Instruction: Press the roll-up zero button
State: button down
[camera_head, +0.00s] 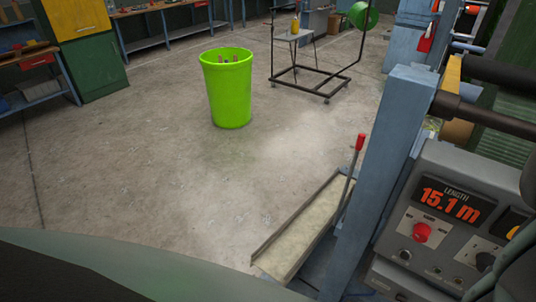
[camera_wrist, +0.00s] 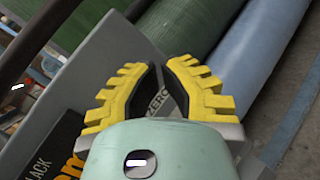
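A grey control panel (camera_head: 465,180) stands at the right of the head view. It has a LENGTH display (camera_head: 450,202) reading 15.1 m, a red button (camera_head: 421,232) and a dark round control (camera_head: 485,260). In the wrist view, a label reading ZERO (camera_wrist: 159,101) shows between the fingers of my gripper (camera_wrist: 161,66). The yellow fingertips are nearly together, with a narrow gap and nothing seen held. The zero button itself is not visible in the wrist view; my fingers or palm may cover it. Contact cannot be told.
Part of a dark display (camera_wrist: 55,150) with orange characters lies at the wrist view's lower left. Green (camera_wrist: 105,25) and blue-grey (camera_wrist: 255,70) rolls lie beyond the panel. A red-tipped lever (camera_head: 360,142) stands left of the panel. A green bin (camera_head: 228,90) stands on open floor.

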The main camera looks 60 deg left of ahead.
jog(key=shift+w+a+f+b, duration=0.1)
jog(key=shift+w+f+b, duration=0.1)
jog(key=shift+b, duration=0.25)
jog(key=shift+w+a+r+b, duration=0.1)
jog(key=shift+w+r+b, duration=0.15)
jog(key=shift+b, duration=0.2)
jog(key=shift+w+a+b, duration=0.2)
jog(key=shift+w+b, duration=0.3)
jog(key=shift+b, duration=0.25)
dwell(0.7)
jog(key=shift+s, duration=0.1)
jog(key=shift+s+d, duration=0.35)
jog(key=shift+s, duration=0.45)
jog(key=shift+s+d+b, duration=0.1)
jog(key=shift+s+d, duration=0.2)
jog(key=shift+s, duration=0.5)
jog(key=shift+s+d+b, duration=0.1)
jog(key=shift+s+d, duration=0.2)
jog(key=shift+s, duration=0.5)
jog(key=shift+s+d+b, duration=0.1)
jog(key=shift+s+d, duration=0.2)
jog(key=shift+s, duration=0.5)
